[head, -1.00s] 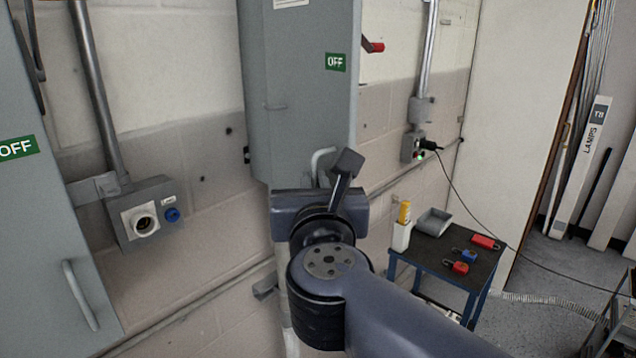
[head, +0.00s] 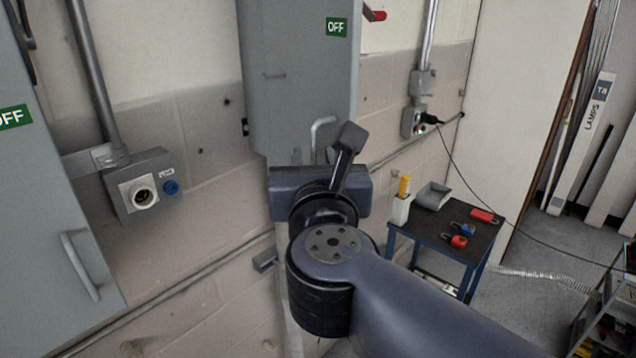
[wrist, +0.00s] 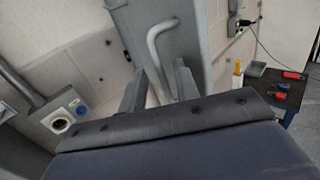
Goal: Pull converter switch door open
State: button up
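A grey switch cabinet (head: 300,90) with a green OFF label (head: 336,27) hangs on the wall in the middle of the head view. Its pale bent bar handle (head: 318,135) is low on the door, and also shows in the wrist view (wrist: 157,55). The door looks shut. My gripper (wrist: 160,88) is open, its two dark fingers apart on either side of the handle's lower part in the picture. I cannot tell whether they touch it. In the head view, my wrist hides the handle's lower end. No label in view names the converter.
A second grey cabinet (head: 40,200) with its own OFF label and handle is at the left. A socket box (head: 142,188) is on the wall between them. A small blue table (head: 450,240) with padlocks stands at right, with a cable behind it.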

jog(key=s+b, duration=0.1)
jog(key=s, duration=0.7)
jog(key=shift+s+d+b, duration=0.35)
jog(key=shift+d, duration=0.1)
jog(key=shift+w, duration=0.1)
jog(key=shift+w+a+p, duration=0.2)
jog(key=shift+w+p, duration=0.15)
jog(key=shift+w, duration=1.4)
jog(key=shift+w+a+p, duration=0.15)
jog(key=shift+w+p, duration=0.25)
jog(key=shift+w, duration=1.35)
jog(key=shift+w+a+p, duration=0.2)
jog(key=shift+w+p, duration=0.15)
jog(key=shift+w, duration=1.4)
jog(key=shift+f, duration=0.1)
